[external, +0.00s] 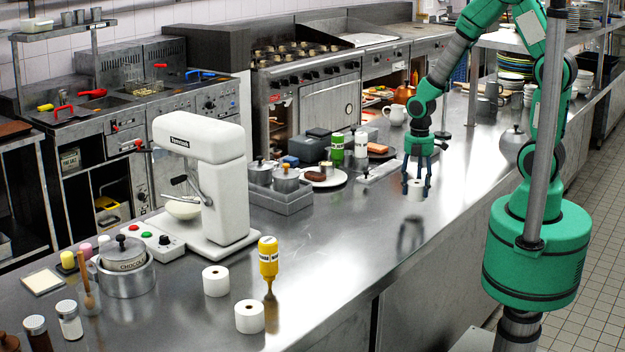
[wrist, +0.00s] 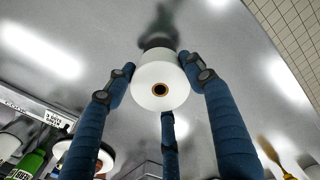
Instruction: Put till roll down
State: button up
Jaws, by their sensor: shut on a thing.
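My gripper (external: 417,172) points down over the steel counter and is shut on a white till roll (external: 415,189). In the wrist view the till roll (wrist: 160,82) sits between the blue fingers of my gripper (wrist: 163,85), with its dark core hole facing the camera. A dark reflection shows on the counter below the roll, and the roll appears held above the surface. Two more white till rolls stand on the counter near the front, one (external: 216,281) left of the yellow bottle and one (external: 249,316) in front of it.
The steel counter (external: 340,255) is bare below and in front of my gripper. A yellow squeeze bottle (external: 268,258) stands near the two rolls. A white mixer (external: 203,180) stands to the left. A plate (external: 338,179) and a green bottle (external: 337,150) are left of my gripper.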

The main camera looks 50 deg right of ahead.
aim_at(413, 194)
jog(key=shift+w+f, duration=0.1)
jog(key=shift+w, duration=0.55)
jog(key=shift+f+b, duration=0.45)
jog(key=shift+f, duration=1.3)
jog(key=shift+f, duration=0.1)
jog(key=o, duration=1.2)
notch_tip(413, 194, up, 12)
jog(key=shift+r+p, duration=0.15)
jog(key=shift+p, duration=1)
